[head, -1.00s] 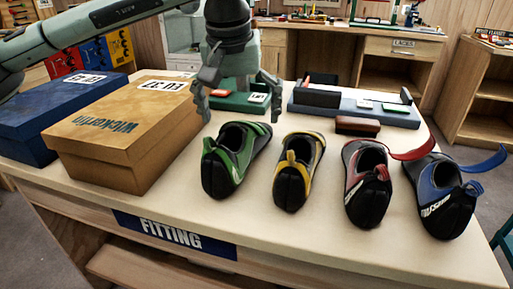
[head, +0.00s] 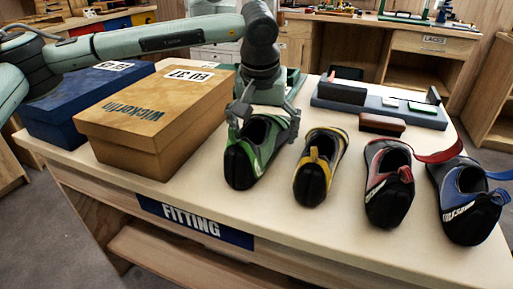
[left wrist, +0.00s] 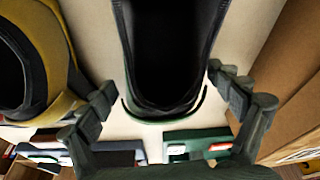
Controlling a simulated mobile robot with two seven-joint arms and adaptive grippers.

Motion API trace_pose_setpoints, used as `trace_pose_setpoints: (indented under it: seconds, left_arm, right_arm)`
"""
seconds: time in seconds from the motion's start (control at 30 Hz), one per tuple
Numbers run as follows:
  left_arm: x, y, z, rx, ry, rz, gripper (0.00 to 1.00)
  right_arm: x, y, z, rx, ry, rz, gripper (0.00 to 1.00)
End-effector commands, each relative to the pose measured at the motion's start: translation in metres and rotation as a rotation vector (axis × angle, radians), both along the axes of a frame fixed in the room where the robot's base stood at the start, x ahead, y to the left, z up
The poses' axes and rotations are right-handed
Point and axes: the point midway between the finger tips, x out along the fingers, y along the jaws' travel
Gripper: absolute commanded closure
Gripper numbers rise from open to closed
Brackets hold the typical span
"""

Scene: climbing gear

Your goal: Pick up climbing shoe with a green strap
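The climbing shoe with a green strap (head: 243,168) stands on the table, leftmost in a row of shoes, toe toward the front edge. My left gripper (head: 264,124) is over it from above, with one finger on each side of the shoe. In the left wrist view the shoe's dark opening (left wrist: 165,55) fills the middle, between the spread fingers (left wrist: 165,96). Gaps show between the fingertips and the shoe there, so the gripper is open and not holding it. My right gripper is not in view.
A yellow shoe (head: 320,165) stands close on the right, then a red shoe (head: 388,187) and a blue shoe (head: 468,203). A tan shoebox (head: 150,118) is close on the left, with a blue box (head: 50,105) beyond. Trays lie behind.

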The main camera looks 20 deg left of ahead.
Motion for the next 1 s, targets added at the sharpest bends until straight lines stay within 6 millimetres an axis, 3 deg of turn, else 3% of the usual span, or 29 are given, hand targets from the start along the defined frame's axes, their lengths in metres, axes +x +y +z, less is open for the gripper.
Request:
trace_pose_setpoints:
  seconds: [0.03,0.37,0.67,0.73,0.77,1.0]
  left_arm:
    - [0.000,0.000,0.000,0.000,0.000,0.000,0.20]
    - [0.000,0.000,0.000,0.000,0.000,0.001,0.61]
    - [0.000,0.000,0.003,0.000,-0.002,0.001,0.64]
    - [0.001,0.000,0.006,0.000,-0.003,0.001,0.70]
    - [0.001,0.000,0.008,0.000,-0.003,0.001,0.77]
    - [0.001,-0.001,0.043,-0.001,-0.005,0.000,0.78]
  right_arm:
    - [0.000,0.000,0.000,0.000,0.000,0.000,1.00]
    - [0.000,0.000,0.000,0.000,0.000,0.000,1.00]
    - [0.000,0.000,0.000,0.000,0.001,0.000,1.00]
    - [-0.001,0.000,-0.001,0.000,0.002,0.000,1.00]
    - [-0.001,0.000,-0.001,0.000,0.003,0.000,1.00]
    - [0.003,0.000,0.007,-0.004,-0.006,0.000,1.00]
